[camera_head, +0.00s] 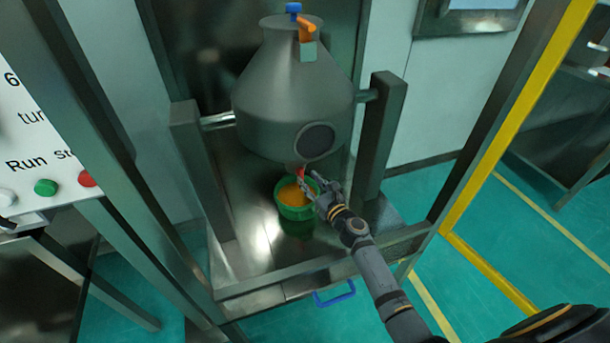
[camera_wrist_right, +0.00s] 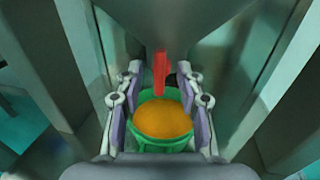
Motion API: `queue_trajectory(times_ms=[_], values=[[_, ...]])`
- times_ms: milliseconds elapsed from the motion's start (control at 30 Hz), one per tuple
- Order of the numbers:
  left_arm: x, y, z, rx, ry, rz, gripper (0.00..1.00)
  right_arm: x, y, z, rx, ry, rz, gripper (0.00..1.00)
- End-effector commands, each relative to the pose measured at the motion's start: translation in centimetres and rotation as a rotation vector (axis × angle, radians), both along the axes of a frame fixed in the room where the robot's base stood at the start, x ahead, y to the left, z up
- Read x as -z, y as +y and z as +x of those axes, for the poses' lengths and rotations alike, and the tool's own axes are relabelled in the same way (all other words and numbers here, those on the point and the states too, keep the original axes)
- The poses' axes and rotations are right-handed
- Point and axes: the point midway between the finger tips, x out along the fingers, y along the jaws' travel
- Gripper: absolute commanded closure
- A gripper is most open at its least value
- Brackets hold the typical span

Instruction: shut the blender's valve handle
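The blender (camera_head: 296,95) is a grey metal vessel hung between two posts, with a round dark port on its lower front. Its red valve handle (camera_head: 300,173) sits under the bottom outlet. In the right wrist view the red handle (camera_wrist_right: 160,73) hangs between the fingers of my right gripper (camera_wrist_right: 160,100). The fingers stand apart on both sides of it and do not appear to touch it. In the head view my right gripper (camera_head: 318,190) reaches in from the lower right, just below the outlet. My left gripper is not in view.
A green bucket (camera_head: 296,211) with orange contents stands under the outlet; it also shows in the right wrist view (camera_wrist_right: 160,145). A blue handle (camera_head: 335,294) is at the frame's front. A control panel (camera_head: 40,150) is at left. Metal posts and a yellow frame (camera_head: 478,190) flank the space.

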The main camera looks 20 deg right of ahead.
Motion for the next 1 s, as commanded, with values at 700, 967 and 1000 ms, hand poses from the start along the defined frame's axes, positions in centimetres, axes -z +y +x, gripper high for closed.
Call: queue_trajectory(times_ms=[700, 967, 1000], values=[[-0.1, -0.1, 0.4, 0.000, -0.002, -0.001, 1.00, 0.0, 0.7, 2.7, -0.001, 0.000, -0.002, 0.90], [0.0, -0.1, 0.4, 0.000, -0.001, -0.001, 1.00, 0.0, 0.7, 2.7, -0.001, 0.000, -0.002, 1.00], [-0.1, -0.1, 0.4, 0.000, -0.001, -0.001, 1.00, 0.0, 0.7, 2.7, -0.001, 0.000, -0.004, 1.00]])
